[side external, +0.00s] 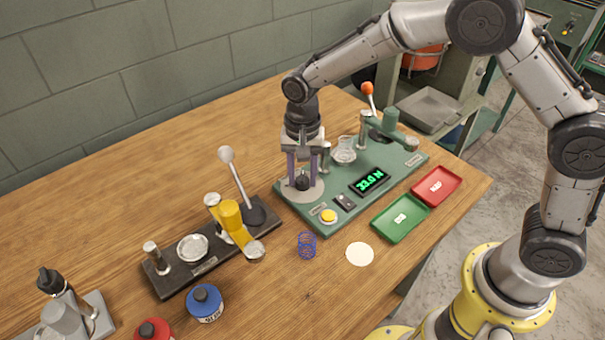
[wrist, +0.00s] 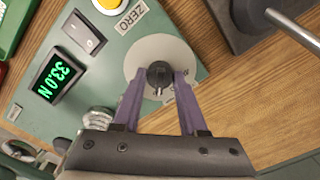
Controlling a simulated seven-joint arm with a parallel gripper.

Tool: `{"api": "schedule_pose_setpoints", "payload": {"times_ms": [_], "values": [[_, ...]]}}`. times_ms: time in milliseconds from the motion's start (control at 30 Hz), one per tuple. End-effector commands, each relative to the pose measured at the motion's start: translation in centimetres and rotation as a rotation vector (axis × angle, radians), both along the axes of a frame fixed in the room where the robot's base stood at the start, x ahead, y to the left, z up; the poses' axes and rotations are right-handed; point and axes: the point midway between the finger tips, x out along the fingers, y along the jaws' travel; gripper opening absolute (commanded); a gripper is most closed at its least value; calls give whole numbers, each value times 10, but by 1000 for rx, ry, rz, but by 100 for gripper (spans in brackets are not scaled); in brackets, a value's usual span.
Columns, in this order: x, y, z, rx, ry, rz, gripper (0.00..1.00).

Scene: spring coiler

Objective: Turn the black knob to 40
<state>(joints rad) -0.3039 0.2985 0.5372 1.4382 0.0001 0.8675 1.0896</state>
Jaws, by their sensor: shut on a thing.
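The black knob (side external: 303,183) sits on a pale round dial plate (side external: 312,192) at the left end of the green machine base. In the wrist view the knob (wrist: 159,74) stands in the middle of the dial (wrist: 160,62), with a small light pointer on it. My gripper (side external: 303,178) points down over the dial. Its purple fingers are shut on the knob, one on each side, as the wrist view (wrist: 159,80) also shows. The lit display (side external: 370,181) reads 33.0 N in green. My gripper hides much of the dial's scale.
A yellow button (side external: 328,215) and a switch (side external: 344,202) sit near the knob. A lever with an orange ball (side external: 367,88) stands behind. Green (side external: 401,218) and red (side external: 437,187) trays lie right. A blue spring (side external: 307,245) and a black lever device (side external: 196,250) are in front and left.

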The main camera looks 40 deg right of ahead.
Motion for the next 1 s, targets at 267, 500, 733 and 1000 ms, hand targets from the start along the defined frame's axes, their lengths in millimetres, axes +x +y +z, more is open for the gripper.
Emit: {"api": "schedule_pose_setpoints", "payload": {"times_ms": [267,500,733,1000], "values": [[0,0,0,0,0,8,0],[0,0,0,0,0,88,0],[0,0,1,-1,1,262,0],[0,0,1,0,0,518,0]]}}
